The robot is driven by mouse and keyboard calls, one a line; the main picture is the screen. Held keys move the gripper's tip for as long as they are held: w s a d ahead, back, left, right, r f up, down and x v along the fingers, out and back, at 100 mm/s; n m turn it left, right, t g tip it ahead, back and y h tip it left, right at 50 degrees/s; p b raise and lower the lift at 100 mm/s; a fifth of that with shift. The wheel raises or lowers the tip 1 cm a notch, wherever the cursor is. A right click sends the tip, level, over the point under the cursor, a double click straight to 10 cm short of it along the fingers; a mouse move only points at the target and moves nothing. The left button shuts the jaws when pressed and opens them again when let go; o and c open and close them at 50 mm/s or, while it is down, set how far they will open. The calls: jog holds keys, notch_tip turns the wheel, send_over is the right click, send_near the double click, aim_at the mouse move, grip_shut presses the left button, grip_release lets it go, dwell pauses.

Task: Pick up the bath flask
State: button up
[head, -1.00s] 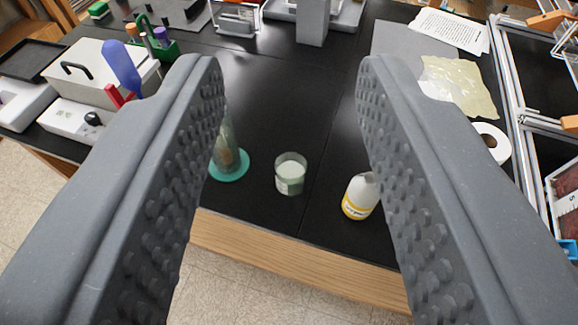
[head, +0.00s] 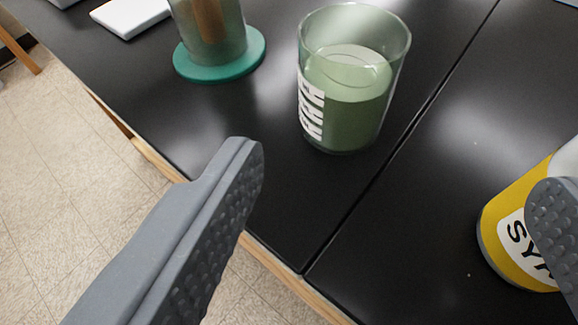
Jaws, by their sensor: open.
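My gripper (head: 400,170) is open and empty, its left finger at lower left and its right fingertip at the right edge. A glass vessel on a round teal base (head: 222,62) stands at the top left with brown matter inside; its top is cut off, and I cannot tell if it is the bath flask. A clear beaker of green liquid (head: 350,95) with white markings stands upright, beyond and between the fingers in the picture. A white bottle with a yellow label (head: 510,225) is at the right, partly hidden by the right finger; contact there cannot be told.
The black bench top (head: 420,235) is clear between beaker and bottle, with a seam across it. Its wooden front edge (head: 280,270) runs along the lower left, with tiled floor (head: 60,170) beyond. A white flat object (head: 128,15) lies at the top left.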

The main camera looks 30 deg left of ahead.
aim_at(343, 112)
jog(key=w+a+f, duration=0.1)
jog(key=w, duration=0.1)
jog(key=w+f, duration=0.2)
jog(key=w+a+f, duration=0.1)
jog(key=w, duration=0.1)
jog(key=shift+w+a+f, duration=0.15)
jog(key=shift+a+f, duration=0.15)
jog(key=shift+f, duration=0.1)
jog(key=shift+b+x, duration=0.55)
jog(key=shift+x, duration=2.05)
jog(key=shift+w+a+f, duration=0.15)
jog(key=shift+w+a, duration=0.05)
jog(key=shift+w, duration=0.25)
jog(key=c, duration=1.1)
